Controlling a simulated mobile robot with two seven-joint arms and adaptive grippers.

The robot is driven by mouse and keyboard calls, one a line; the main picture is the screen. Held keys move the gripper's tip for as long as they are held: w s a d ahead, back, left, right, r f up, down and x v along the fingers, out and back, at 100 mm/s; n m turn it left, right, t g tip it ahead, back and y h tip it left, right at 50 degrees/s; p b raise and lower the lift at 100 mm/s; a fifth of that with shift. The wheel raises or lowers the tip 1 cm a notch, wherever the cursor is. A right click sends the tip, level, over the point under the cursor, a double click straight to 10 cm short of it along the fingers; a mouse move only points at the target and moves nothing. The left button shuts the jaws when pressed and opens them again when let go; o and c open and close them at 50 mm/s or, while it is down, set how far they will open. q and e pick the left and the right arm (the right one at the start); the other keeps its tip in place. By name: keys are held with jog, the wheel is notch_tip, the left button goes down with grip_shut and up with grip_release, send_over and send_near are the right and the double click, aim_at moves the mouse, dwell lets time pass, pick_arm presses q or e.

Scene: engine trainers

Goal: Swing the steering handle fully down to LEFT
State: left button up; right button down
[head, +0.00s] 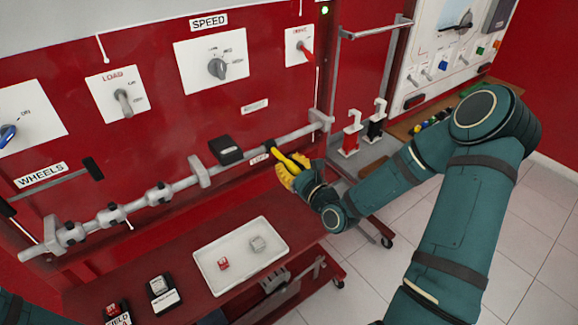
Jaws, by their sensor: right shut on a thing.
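The steering handle shows its dark end (264,149) by the LEFT label (258,158), at the right part of the long grey rod (180,184). My right gripper (288,168), with yellow parts, is shut on the handle just right of that label. The fingers and wrist cover much of the handle, so its exact tilt is hard to read. My left gripper cannot be made out; only bits of teal arm show at the bottom edge.
A white tray (208,265) with two small blocks sits on the red bench below. The LOAD knob (123,102) and SPEED knob (217,68) are on the red panel above. Red and black clamps (351,132) stand right of the rod. Tiled floor is open at right.

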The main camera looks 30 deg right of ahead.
jog(key=shift+w+f+t+y+b, duration=0.1)
jog(key=shift+w+f+t+b, duration=0.15)
jog(key=shift+f+t+b, duration=0.7)
jog(key=shift+w+f+t+y+b, duration=0.1)
jog(key=shift+w+f+t+b, duration=0.2)
jog(key=shift+f+t+b, duration=0.65)
jog(key=shift+w+f+t+y+b, duration=0.1)
jog(key=shift+w+f+t+b, duration=0.15)
jog(key=shift+f+t+b, duration=0.7)
jog(key=shift+a+r+t+p, duration=0.1)
jog(key=shift+r+t+p, duration=0.2)
jog(key=shift+t+p, duration=0.15)
jog(key=c, duration=0.7)
grip_release()
jog(key=shift+c, duration=0.2)
